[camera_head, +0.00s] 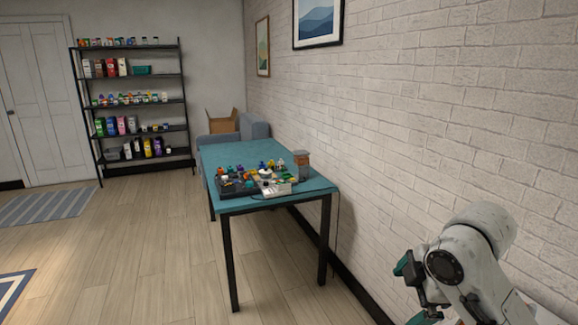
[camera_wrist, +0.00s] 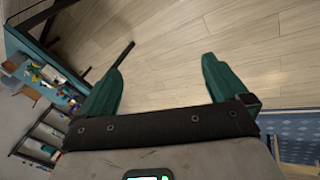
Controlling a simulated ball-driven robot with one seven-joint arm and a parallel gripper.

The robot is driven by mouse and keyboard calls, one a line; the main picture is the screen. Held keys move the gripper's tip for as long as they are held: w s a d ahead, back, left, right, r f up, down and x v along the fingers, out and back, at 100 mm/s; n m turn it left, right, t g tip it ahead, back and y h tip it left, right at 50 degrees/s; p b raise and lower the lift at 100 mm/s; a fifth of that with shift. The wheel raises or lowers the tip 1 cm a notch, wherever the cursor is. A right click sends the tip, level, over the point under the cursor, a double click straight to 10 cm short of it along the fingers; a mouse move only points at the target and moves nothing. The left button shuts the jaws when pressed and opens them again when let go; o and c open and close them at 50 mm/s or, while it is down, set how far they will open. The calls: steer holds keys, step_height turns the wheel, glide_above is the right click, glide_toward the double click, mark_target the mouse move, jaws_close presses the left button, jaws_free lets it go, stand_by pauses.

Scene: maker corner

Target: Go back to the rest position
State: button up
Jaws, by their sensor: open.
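My gripper (camera_wrist: 160,88) shows in the wrist view with two green fingers spread apart. It is open, and only wooden floor shows between the fingers. In the head view my arm is at the lower right, in front of the brick wall. The gripper is partly visible there, with a green finger (camera_head: 403,264) at its left side, held clear of the table and the wall.
A teal table (camera_head: 227,157) with several small coloured items and a dark tray stands ahead near the brick wall (camera_head: 430,110). A stocked black shelf (camera_head: 132,97) stands at the back left beside a white door (camera_head: 40,105).

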steer(key=s+a+f+m+y, duration=0.1)
steer(key=s+a+f+m, duration=0.2)
steer(key=s+f+m, duration=0.35)
steer(key=s+a+f+m+y, duration=0.1)
steer(key=s+a+f+m, duration=0.3)
steer(key=s+f, duration=0.5)
steer(key=s+d+f+m+g+h, duration=0.1)
steer(key=s+d+f, duration=0.4)
steer(key=s, duration=0.5)
steer(key=s+d+f+m+g+h, duration=0.2)
steer(key=s+d+f+m+h, duration=0.1)
steer(key=s, duration=0.8)
steer(key=d+f+m, duration=0.1)
steer(key=d+m, duration=0.1)
steer(key=m, duration=0.1)
steer(key=shift+f, duration=0.35)
